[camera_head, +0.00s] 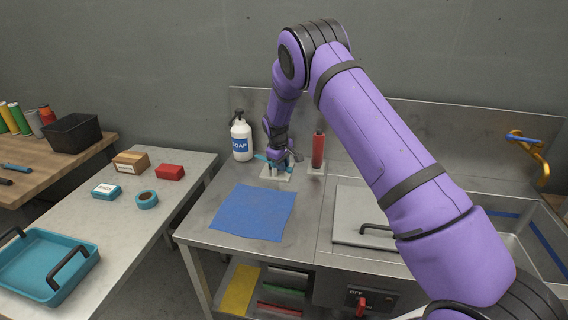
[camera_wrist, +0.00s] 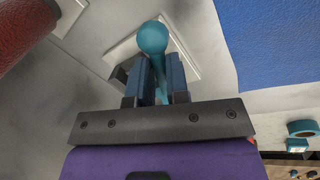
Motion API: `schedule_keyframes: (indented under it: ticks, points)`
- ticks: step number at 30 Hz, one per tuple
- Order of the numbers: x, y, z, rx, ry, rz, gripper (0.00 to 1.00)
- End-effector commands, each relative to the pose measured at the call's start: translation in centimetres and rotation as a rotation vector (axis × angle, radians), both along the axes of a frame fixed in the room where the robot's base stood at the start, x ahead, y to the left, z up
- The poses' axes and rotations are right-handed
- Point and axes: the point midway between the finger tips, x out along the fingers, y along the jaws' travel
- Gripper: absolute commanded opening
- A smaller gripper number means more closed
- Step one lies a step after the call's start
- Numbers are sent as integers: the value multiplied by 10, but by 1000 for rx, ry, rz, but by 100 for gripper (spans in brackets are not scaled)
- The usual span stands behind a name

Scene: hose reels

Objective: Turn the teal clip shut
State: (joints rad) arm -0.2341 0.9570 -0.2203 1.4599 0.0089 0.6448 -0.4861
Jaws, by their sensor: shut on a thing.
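The teal clip (camera_head: 260,157) stands on a small pale base plate (camera_head: 289,178) at the back of the steel counter. In the wrist view its round teal end (camera_wrist: 152,37) shows beyond the fingertips, and its teal stem runs between the fingers. My gripper (camera_head: 278,158) is shut on the clip, and it also shows in the wrist view (camera_wrist: 158,70). The fingers hide part of the clip, and I cannot tell its exact angle from the head view.
A red cylinder (camera_head: 318,150) stands close on the right, and a soap bottle (camera_head: 241,138) on the left. A blue cloth (camera_head: 252,212) lies flat in front. A grey lid or board (camera_head: 350,222) with a dark handle is at right. The steel backsplash (camera_head: 256,103) rises behind.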

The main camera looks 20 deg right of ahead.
Motion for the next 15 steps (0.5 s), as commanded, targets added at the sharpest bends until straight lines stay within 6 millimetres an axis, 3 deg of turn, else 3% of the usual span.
schedule_keyframes:
  ticks: [15]
  points:
    - [-5, 21, 0, -1, -1, -489, 0]
